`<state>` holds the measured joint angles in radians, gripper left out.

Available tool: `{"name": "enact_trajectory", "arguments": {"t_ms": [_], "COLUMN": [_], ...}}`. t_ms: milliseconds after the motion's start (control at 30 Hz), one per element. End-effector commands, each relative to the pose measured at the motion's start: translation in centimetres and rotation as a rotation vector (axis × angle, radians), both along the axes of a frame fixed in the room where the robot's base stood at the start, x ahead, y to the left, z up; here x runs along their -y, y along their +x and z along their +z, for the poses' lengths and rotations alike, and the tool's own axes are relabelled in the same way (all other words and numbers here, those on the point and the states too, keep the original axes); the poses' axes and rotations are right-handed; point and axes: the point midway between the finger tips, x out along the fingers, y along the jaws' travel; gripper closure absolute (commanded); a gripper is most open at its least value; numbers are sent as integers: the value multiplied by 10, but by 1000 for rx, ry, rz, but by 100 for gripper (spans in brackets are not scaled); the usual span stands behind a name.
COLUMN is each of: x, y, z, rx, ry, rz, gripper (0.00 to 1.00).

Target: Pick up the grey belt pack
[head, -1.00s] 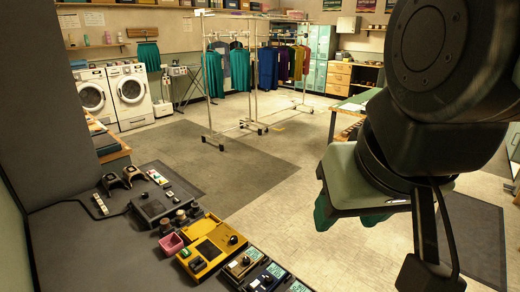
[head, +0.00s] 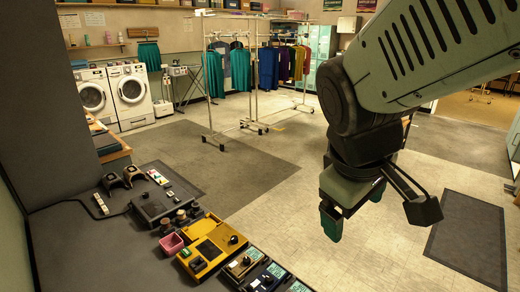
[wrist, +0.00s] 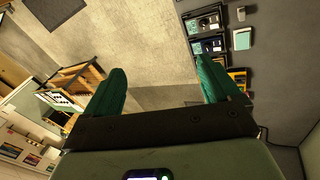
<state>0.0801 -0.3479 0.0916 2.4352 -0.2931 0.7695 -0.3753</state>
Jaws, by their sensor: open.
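Several small dark packs with knobs and green labels stand in a row at the counter's front end, at the bottom of the head view. One pack (head: 242,264) is beside the yellow unit and another (head: 264,277) is nearer; I cannot tell for sure which is the grey belt pack. Dark packs (wrist: 207,45) and a small pale grey block (wrist: 242,38) show at the upper right of the wrist view. My gripper (head: 350,208) is open and empty, in the air over the floor, right of the counter. Its green fingers (wrist: 160,68) stand wide apart.
The dark counter (head: 75,235) carries a yellow unit (head: 207,246), a pink box (head: 171,243), a dark grey unit (head: 150,208) and a white power strip (head: 100,203). Clothes racks (head: 250,80) and washing machines (head: 131,90) stand far back.

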Motion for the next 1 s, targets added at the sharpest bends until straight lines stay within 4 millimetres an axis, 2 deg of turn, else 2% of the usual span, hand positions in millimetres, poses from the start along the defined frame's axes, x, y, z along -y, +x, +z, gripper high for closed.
{"name": "enact_trajectory", "arguments": {"t_ms": [33, 100, 167, 300, 500, 600, 700, 800, 1000], "x": [4, 7, 8, 4, -17, -31, -42, -49, -52], "y": [13, 29, 42, 67, 84, 87, 88, 89, 88], "z": [-18, -40, -61, -118, -200, -229, -248, -258, -286], "rx": [-76, -167, -242, -393, -487, -475, -450, -430, -427], "ry": [-60, -129, -174, -217, -172, -138, -115, -103, -99], "rz": [106, 278, 430, 803, 1336, 1539, 1675, 1745, 1771], "gripper": [11, 11, 11, 11, 11, 11, 11, 11, 11]}}
